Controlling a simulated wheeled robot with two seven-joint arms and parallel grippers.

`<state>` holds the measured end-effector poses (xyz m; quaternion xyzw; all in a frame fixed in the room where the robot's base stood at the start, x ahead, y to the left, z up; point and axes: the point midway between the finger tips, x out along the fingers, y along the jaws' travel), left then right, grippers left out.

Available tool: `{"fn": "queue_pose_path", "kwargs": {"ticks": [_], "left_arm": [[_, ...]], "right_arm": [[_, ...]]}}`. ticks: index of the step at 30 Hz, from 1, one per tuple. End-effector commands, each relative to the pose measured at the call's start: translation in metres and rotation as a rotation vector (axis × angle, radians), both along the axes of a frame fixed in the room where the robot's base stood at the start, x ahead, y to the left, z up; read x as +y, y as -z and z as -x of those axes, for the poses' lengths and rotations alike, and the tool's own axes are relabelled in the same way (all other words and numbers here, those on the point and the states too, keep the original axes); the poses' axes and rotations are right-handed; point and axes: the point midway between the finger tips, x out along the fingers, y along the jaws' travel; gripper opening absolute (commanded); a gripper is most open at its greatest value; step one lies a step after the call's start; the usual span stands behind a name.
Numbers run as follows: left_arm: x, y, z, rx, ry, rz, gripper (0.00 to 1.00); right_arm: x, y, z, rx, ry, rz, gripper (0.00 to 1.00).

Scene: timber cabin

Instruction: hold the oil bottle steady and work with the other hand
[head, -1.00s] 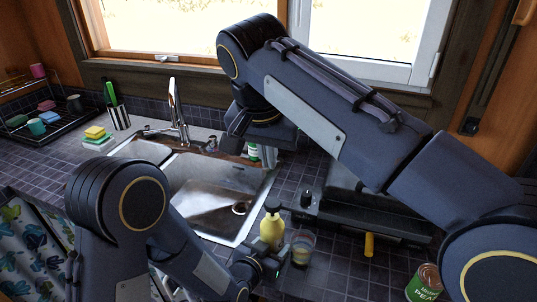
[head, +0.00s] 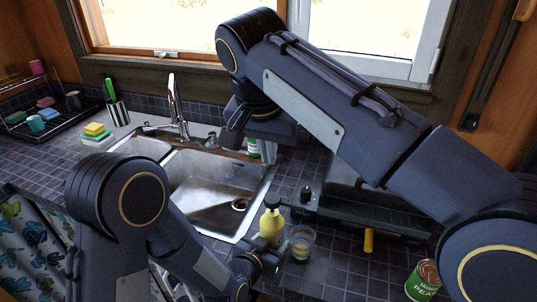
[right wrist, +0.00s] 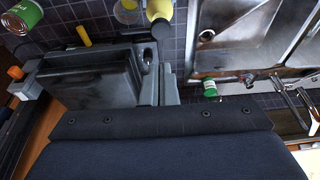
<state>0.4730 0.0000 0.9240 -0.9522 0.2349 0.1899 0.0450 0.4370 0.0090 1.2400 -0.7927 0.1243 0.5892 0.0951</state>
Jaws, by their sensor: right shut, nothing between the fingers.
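The oil bottle, which I take to be the yellow one with a dark cap (head: 271,227), stands upright on the counter right of the sink. It also shows at the top edge of the right wrist view (right wrist: 158,10). My left gripper (head: 277,257) is low beside the bottle, at its lower part. Its fingers are too hidden to tell whether they close on it. My right gripper (head: 234,128) is shut and empty above the sink's back right corner, well behind the bottle. My right forearm crosses the upper right of the head view.
A clear cup with yellowish contents (head: 302,242) stands close right of the bottle. A black grill-like appliance (right wrist: 95,78) with a yellow handle (head: 369,241) is farther right, then a can (head: 424,280). A green and white bottle (right wrist: 210,88) stands behind the sink (head: 205,190).

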Motion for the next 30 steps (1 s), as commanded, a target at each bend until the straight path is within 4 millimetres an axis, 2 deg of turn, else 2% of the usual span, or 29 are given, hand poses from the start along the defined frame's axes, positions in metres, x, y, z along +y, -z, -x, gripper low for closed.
{"fn": "queue_pose_path", "kwargs": {"ticks": [6,16,20,30], "left_arm": [[0.0,0.0,0.0,-0.001,-0.001,0.0,0.16],[0.0,0.0,0.0,-0.001,0.0,0.0,0.16],[0.0,0.0,0.0,-0.001,0.0,0.0,0.16],[0.0,0.0,0.0,-0.001,0.0,0.0,0.16]], "right_arm": [[0.003,-0.016,0.0,0.002,0.0,0.004,0.0],[0.002,-0.01,-0.002,0.005,0.001,0.005,0.0],[0.0,0.006,-0.006,0.007,0.0,0.006,0.0],[-0.006,0.076,-0.025,0.007,0.001,0.006,0.0]]}}
